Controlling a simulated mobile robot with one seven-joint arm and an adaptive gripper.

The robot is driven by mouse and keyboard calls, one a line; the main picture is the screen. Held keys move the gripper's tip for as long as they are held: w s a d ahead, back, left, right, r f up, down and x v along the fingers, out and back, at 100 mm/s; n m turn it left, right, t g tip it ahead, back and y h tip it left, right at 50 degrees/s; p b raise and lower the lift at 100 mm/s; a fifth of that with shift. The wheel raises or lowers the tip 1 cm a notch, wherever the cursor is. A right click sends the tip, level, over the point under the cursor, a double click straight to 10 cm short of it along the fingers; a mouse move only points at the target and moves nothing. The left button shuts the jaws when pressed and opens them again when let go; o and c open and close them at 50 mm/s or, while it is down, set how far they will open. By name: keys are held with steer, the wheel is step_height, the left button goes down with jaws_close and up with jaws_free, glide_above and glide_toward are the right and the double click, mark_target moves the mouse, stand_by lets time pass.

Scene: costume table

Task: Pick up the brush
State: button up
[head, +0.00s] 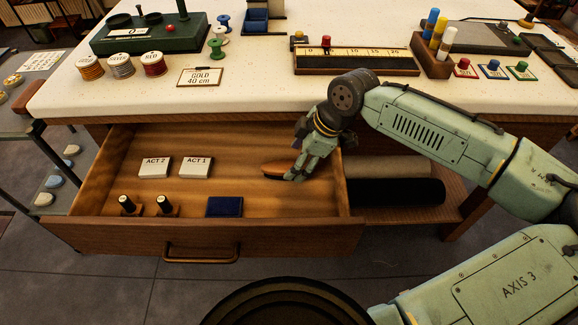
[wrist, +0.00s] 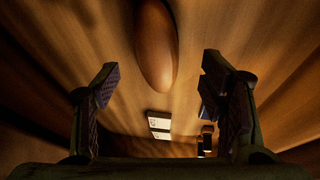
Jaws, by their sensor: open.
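The brush (head: 272,168) shows as a brown oval wooden back in the right part of the open drawer. Its right end is hidden behind my gripper (head: 294,176). In the wrist view the brush (wrist: 156,45) lies lengthwise at the top, centred between the two fingers and beyond the fingertips. My gripper (wrist: 158,78) is open, with nothing between its fingers. It points down into the drawer beside the brush; I cannot tell whether they touch. The bristles are not visible.
The wooden drawer (head: 100,215) also holds ACT 1 (head: 196,167) and ACT 2 (head: 155,167) cards, two small dark bottles and a blue box (head: 224,207). Its right wall stands close to my gripper. The white tabletop (head: 250,95) with spools and tools overhangs the drawer's back.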

mark_target(289, 165)
steer(key=shift+p+x, duration=0.35)
steer(key=shift+x, duration=1.6)
steer(key=shift+w, duration=0.1)
steer(key=shift+c, duration=0.4)
steer(key=c, duration=1.2)
steer(key=shift+r, duration=0.15)
steer(key=shift+c, duration=0.2)
